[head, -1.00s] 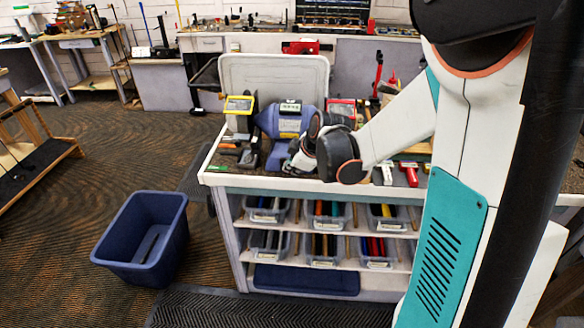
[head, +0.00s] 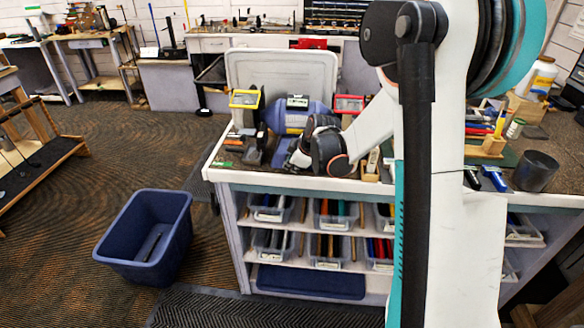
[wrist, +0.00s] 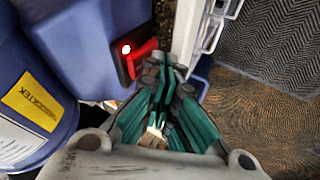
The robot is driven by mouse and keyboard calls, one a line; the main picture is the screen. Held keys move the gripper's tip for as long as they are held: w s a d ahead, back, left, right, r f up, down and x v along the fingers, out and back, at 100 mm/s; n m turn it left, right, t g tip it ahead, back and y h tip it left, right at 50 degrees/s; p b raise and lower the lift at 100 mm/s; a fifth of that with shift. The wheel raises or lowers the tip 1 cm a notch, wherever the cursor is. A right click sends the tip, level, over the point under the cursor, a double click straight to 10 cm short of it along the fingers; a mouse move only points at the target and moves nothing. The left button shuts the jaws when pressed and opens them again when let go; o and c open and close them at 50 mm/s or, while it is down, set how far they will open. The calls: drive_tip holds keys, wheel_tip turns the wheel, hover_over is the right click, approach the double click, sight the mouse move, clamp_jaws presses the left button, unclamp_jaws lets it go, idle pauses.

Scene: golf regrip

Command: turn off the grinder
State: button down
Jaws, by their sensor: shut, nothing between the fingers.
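The blue bench grinder (head: 298,112) stands on the workbench, with a yellow-framed shield (head: 244,98) on its left and a red-framed shield (head: 348,103) on its right. In the wrist view the grinder's blue body (wrist: 88,38) fills the upper left. A dark switch plate on it carries a red paddle (wrist: 142,58) and a glowing light (wrist: 126,49). My gripper (wrist: 166,68) is shut and empty, its fingertips just beside the paddle's lower right. I cannot tell whether they touch. In the head view my gripper (head: 297,158) is at the grinder's front, partly hidden by my wrist.
The workbench (head: 300,183) has shelves of bins with coloured grips below. A blue tub (head: 145,235) stands on the floor to the left. A pale upright panel (head: 278,72) is behind the grinder. Tools and a dark cup (head: 536,170) lie on the bench's right side.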

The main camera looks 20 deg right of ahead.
drive_tip(key=shift+w+d+f+b, duration=0.15)
drive_tip(key=shift+w+f+b, duration=0.05)
drive_tip(key=shift+f+b, duration=0.1)
drive_tip(key=shift+r, duration=0.25)
drive_tip(key=shift+r+p, duration=0.6)
drive_tip(key=shift+r, duration=0.15)
